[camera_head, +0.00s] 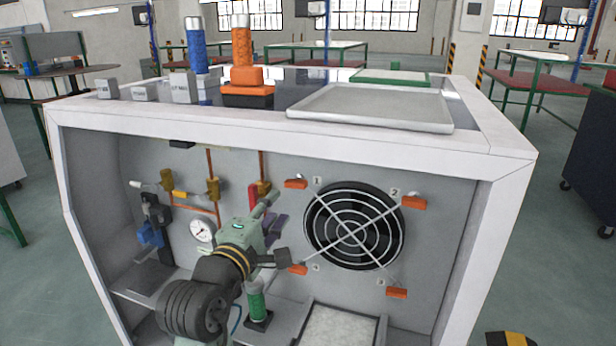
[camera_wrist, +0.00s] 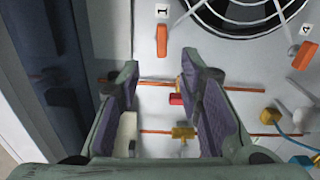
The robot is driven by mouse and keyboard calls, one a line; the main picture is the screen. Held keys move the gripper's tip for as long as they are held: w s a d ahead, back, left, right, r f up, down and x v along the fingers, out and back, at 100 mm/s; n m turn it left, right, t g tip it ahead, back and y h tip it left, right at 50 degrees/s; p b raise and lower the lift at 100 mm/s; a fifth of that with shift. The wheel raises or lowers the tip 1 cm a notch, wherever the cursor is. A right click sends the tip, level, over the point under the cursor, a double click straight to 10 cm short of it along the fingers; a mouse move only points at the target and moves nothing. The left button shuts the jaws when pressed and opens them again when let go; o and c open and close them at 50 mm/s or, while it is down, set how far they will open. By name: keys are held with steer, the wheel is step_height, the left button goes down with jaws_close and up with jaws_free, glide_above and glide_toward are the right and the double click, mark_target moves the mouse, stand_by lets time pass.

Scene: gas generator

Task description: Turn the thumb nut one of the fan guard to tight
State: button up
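Thumb nut one (camera_head: 295,183) is an orange wing nut at the upper left of the fan guard (camera_head: 353,226), beside the label 1. It lies about level in the head view. In the wrist view thumb nut one (camera_wrist: 162,40) stands upright in the picture, beyond the fingertips and roughly centred between them. My gripper (camera_head: 278,226) is left of the fan guard and below the nut. In the wrist view my gripper (camera_wrist: 161,75) is open, with nothing between its fingers and clear of the nut.
Orange thumb nuts two (camera_head: 413,202), three (camera_head: 397,293) and four (camera_head: 298,269) sit at the other corners. A gauge (camera_head: 201,230), copper pipes and a red-handled valve (camera_head: 253,196) are to the left. The white cabinet frame (camera_head: 300,135) overhangs the recess.

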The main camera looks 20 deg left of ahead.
mark_target(294, 186)
steer(key=w, duration=0.3)
steer(key=w+p, duration=0.1)
steer(key=w, duration=0.3)
steer(key=w+p, duration=0.1)
steer(key=w, duration=0.2)
steer(key=shift+w+d+f, duration=0.1)
steer(key=shift+w+d, duration=0.15)
steer(key=shift+w, duration=0.1)
jaws_close()
